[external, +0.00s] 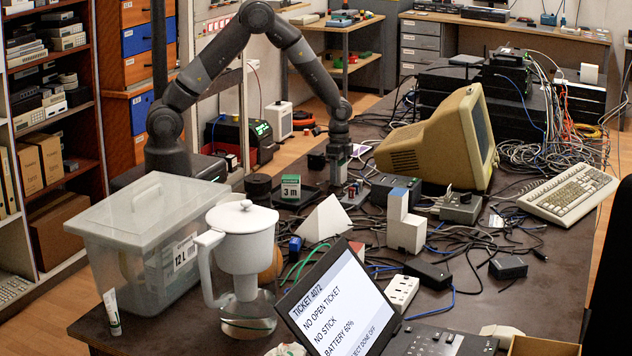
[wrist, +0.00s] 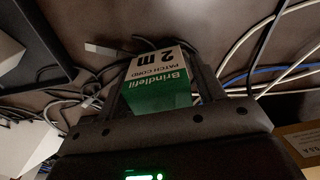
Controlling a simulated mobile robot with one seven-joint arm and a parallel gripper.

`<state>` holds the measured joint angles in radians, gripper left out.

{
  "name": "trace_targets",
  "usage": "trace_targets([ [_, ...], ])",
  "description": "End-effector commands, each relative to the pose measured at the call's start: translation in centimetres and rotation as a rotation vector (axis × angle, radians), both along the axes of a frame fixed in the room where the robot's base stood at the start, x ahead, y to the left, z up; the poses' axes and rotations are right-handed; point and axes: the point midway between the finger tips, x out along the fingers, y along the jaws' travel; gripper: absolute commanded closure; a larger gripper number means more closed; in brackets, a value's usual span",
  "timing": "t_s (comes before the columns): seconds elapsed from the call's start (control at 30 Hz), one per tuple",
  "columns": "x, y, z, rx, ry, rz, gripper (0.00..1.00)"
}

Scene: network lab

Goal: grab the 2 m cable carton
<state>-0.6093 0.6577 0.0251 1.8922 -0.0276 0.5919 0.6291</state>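The 2 m cable carton, a white and green box marked "2 m PATCH CORD", shows in the wrist view (wrist: 160,82). It stands between the two fingers of my gripper (wrist: 160,88), with a finger close along each side. I cannot tell whether the fingers press on it or stand slightly apart. In the external view my gripper (external: 339,176) points down, low over the dark table, behind the white wedge. The carton is not clearly seen there. A similar green and white carton marked "3 m" (external: 290,187) stands to the left of my gripper, apart from it.
A small blue and red item (external: 354,190) lies just right of my gripper. A beige monitor (external: 440,140) stands farther right. A white wedge (external: 323,222), a jug (external: 243,250) and a lidded plastic bin (external: 130,255) are in front. Loose cables cover much of the table.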

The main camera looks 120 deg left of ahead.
Motion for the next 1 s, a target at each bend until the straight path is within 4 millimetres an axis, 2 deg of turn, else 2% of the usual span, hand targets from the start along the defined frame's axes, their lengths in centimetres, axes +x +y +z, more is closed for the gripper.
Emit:
trace_targets([
  [0.03, 0.0, 0.0, 0.0, 0.0, 0.0, 0.0, 0.42],
  [0.47, 0.0, 0.0, 0.0, 0.0, 0.0, 0.0, 0.76],
  [0.77, 0.0, 0.0, 0.3, 0.001, -0.001, 0.0, 0.76],
  [1.0, 0.1, 0.1, 2.9, 0.002, -0.003, 0.0, 0.76],
])
